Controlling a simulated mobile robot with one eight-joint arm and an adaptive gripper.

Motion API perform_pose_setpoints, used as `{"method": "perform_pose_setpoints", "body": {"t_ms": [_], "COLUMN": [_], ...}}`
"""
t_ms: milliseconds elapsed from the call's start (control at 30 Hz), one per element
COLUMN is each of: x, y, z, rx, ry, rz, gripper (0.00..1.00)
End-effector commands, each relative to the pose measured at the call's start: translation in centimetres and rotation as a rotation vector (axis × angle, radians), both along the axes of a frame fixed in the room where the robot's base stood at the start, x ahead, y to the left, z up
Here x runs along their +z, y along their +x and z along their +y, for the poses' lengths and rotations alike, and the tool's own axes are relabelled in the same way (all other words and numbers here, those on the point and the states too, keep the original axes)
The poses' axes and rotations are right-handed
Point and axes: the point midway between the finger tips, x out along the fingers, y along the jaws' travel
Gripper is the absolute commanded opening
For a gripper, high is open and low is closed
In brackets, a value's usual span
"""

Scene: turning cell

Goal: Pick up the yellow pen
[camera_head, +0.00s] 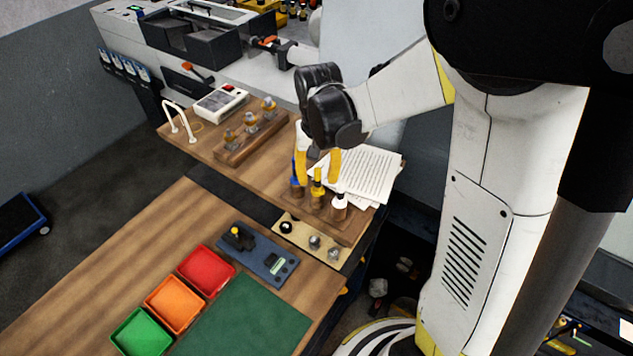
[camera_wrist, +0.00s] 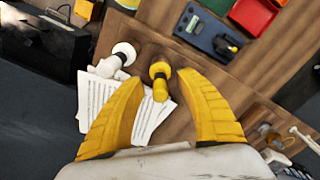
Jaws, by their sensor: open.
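The yellow pen (camera_head: 318,187) stands upright in a wooden holder (camera_head: 327,216), between a blue pen (camera_head: 296,170) and a white pen (camera_head: 339,203). My gripper (camera_head: 318,178) is above the holder, its yellow fingers pointing down and spread on either side of the yellow pen. In the wrist view the yellow pen (camera_wrist: 160,83) shows between the two open fingers (camera_wrist: 160,92), with gaps on both sides. The white pen (camera_wrist: 118,57) is outside the left finger there. I cannot see the blue pen in the wrist view.
White papers (camera_head: 368,172) lie beside the holder. A wooden rack with several metal parts (camera_head: 250,135) stands further left. Red (camera_head: 206,270), orange (camera_head: 174,303) and green (camera_head: 142,333) trays, a blue fixture (camera_head: 258,257) and a green mat (camera_head: 245,318) are on the nearer table.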

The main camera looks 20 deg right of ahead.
Motion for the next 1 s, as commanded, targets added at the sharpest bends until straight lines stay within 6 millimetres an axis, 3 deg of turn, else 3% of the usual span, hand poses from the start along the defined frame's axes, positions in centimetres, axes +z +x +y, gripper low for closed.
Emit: {"method": "perform_pose_setpoints", "body": {"t_ms": [133,367,500,1000], "x": [-1.35,-1.47,-1.45,-0.84], "y": [0.01,-0.02,-0.01,0.01], "z": [0.04,0.05,0.04,0.05], "rx": [0.001,0.001,0.001,0.001], "ry": [0.000,0.000,0.000,0.000], "rz": [0.000,0.000,0.000,0.000], "gripper": [0.42,0.41,0.00,0.00]}}
